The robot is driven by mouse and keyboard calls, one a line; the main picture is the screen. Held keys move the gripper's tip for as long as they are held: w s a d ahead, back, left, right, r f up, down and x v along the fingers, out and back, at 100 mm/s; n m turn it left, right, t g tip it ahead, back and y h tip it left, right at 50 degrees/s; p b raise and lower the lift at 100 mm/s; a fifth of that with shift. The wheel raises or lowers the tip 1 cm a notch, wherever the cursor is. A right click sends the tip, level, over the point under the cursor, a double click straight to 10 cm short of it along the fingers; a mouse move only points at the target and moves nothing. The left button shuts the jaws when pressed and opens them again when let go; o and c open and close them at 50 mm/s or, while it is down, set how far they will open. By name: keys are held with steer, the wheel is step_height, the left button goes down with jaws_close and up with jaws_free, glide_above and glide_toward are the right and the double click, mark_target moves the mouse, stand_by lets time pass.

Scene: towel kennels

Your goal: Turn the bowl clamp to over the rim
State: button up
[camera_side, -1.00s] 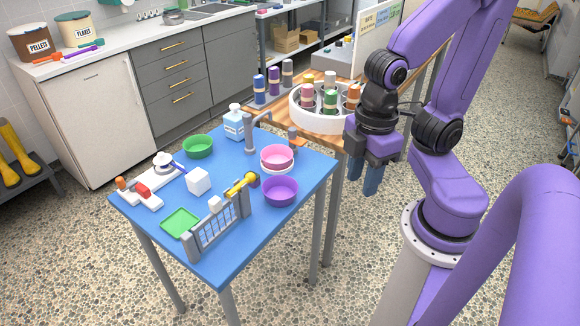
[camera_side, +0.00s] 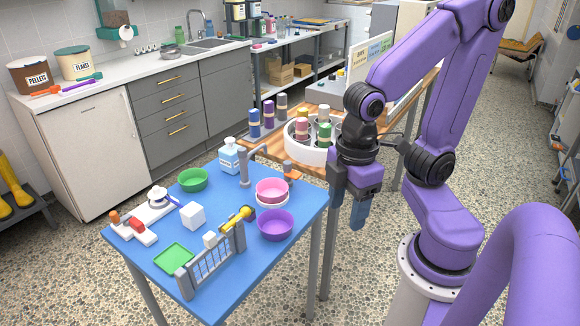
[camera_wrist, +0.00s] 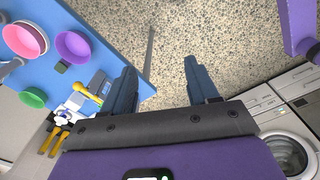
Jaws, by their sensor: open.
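A pink bowl (camera_side: 271,188) sits on a white ring near the right edge of the blue table. An orange-ended piece (camera_side: 291,171) stands just behind it, partly hidden. It may be the bowl clamp, but it is too small to tell how it is turned relative to the rim. The pink bowl also shows at the upper left of the wrist view (camera_wrist: 22,40). My gripper (camera_side: 357,212) is open and empty, pointing down off the table's right edge, right of the bowl and apart from it. Its fingers also show in the wrist view (camera_wrist: 160,76), with bare floor between them.
A purple bowl (camera_side: 276,224), a grey gate (camera_side: 212,264) with a yellow handle (camera_side: 238,217), and a grey bent post (camera_side: 245,168) surround the pink bowl. A white carousel (camera_side: 307,151) of jars stands close behind my gripper.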

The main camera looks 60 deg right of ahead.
steer(key=w+r+m, duration=0.1)
steer(key=w+r, duration=0.1)
steer(key=w, duration=1.1)
steer(key=w+d+m, duration=0.1)
steer(key=w+d, duration=0.6)
steer(key=w, duration=0.6)
steer(key=m, duration=0.1)
glide_above(287, 162)
step_height(287, 162, down, 5)
step_height(287, 162, down, 17)
steer(key=shift+s+r, duration=0.1)
steer(key=c, duration=1)
